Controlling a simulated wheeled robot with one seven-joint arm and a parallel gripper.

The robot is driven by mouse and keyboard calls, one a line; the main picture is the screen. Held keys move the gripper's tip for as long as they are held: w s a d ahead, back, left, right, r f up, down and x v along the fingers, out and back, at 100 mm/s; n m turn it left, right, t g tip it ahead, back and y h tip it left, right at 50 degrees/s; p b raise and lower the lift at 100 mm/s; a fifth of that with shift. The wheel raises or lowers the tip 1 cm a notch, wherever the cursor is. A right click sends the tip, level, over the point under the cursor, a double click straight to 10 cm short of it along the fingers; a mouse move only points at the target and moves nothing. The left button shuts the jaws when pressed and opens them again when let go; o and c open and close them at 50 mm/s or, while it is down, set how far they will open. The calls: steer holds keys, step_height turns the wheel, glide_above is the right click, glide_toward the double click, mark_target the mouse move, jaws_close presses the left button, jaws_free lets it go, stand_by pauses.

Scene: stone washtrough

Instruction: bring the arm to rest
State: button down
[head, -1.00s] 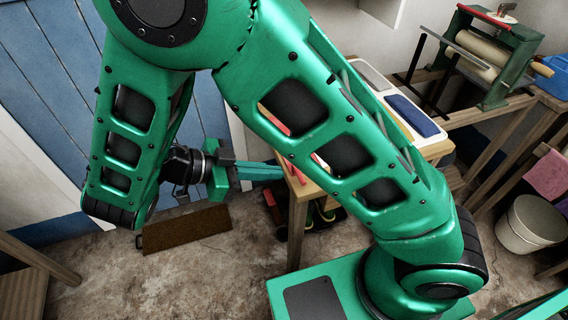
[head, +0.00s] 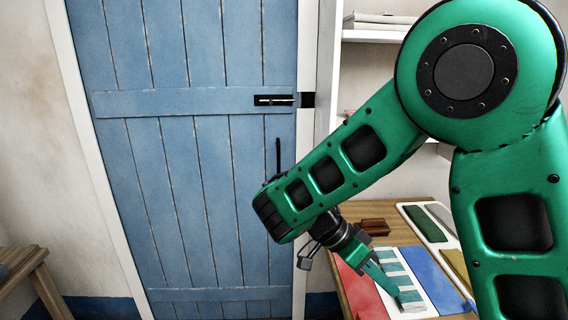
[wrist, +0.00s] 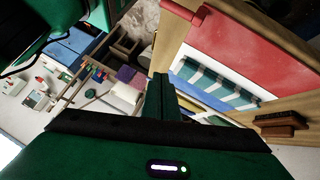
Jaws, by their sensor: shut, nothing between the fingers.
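My gripper (head: 395,287) shows in the head view at the end of my bent green arm, over or in front of the wooden table (head: 343,212) at the lower right. Its fingers are together with nothing between them. In the wrist view my gripper (wrist: 163,84) points away from the camera, its fingers side by side. I cannot tell how far the fingertips are above the cloths on the table. Part of the table is hidden behind my arm.
A blue plank door (head: 195,150) with a black latch (head: 273,100) stands behind my arm. The table holds a red cloth (head: 358,288), a blue cloth (head: 432,272), a striped cloth (wrist: 225,85) and a brown brush (wrist: 281,123). White shelves (head: 375,36) are above.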

steer(key=s+d+r+n+g+y, duration=0.1)
steer(key=s+d+r+n+y, duration=0.15)
steer(key=d, duration=0.45)
steer(key=s+d+r+n+y, duration=0.1)
steer(key=s+d+y, duration=0.15)
steer(key=d, duration=0.55)
steer(key=s+d+n+t+y, duration=0.1)
steer(key=s+d+n+y, duration=0.1)
steer(key=s, duration=0.4)
steer(key=s+d+n+t+y, duration=0.2)
steer(key=s+n, duration=0.1)
steer(key=s, duration=0.3)
steer(key=shift+w+f, duration=0.15)
steer(key=shift+w, duration=0.35)
